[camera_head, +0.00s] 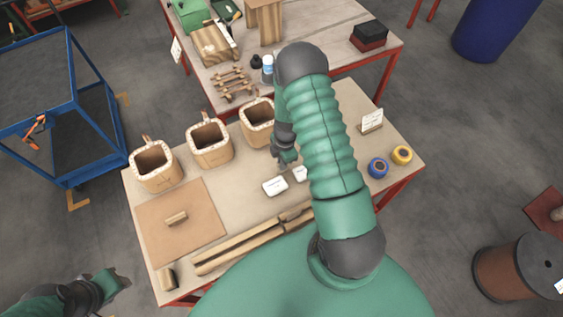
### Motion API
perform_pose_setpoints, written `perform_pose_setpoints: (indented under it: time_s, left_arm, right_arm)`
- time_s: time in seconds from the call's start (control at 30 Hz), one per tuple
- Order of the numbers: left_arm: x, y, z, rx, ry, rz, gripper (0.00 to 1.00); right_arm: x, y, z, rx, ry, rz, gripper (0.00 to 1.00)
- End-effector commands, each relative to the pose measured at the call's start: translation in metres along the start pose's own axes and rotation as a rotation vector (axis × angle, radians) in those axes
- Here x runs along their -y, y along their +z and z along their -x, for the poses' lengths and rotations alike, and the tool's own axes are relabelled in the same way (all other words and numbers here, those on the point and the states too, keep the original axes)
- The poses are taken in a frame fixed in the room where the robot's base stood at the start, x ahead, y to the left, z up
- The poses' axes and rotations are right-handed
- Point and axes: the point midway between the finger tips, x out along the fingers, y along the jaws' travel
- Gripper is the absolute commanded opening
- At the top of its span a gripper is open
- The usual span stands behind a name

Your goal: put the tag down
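A white tag (275,186) lies on the wooden table (240,180), just in front of my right gripper. A second small white piece (300,174) sits to its right, partly hidden by my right arm.
A brown board (181,240) with a small block and long wooden strips (240,247) lie in front. Blue and yellow tape rolls (377,168) and a sign card (371,121) are at the right.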

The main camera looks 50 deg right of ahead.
Motion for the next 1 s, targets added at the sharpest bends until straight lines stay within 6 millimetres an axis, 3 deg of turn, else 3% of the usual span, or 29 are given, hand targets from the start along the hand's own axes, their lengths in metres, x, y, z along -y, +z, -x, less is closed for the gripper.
perform_pose_setpoints:
  time_s: [0.1,0.37,0.53,0.57,0.8,1.0]
  left_arm:
    - [0.0,0.0,0.0,0.0,0.0,0.0,0.36]
    - [0.0,0.0,0.001,0.0,0.0,-0.001,0.36]
    - [0.0,-0.005,0.018,-0.001,0.0,0.0,0.36]
    - [0.0,-0.003,0.009,-0.002,0.0,0.0,0.36]
    - [0.0,0.002,-0.008,0.0,0.0,0.0,0.36]
    - [0.0,0.003,-0.013,0.0,0.0,0.0,0.36]
  right_arm:
    - [0.0,0.0,0.0,0.0,0.0,0.0,0.24]
    - [0.0,-0.001,0.001,0.001,0.0,0.0,0.24]
    - [0.0,-0.002,0.022,0.002,0.001,0.001,0.24]
    - [-0.001,-0.002,0.023,0.001,0.005,0.001,0.24]
    - [-0.001,0.0,0.087,0.002,0.006,0.0,0.24]
    - [-0.001,0.0,0.124,0.001,0.002,0.0,0.24]
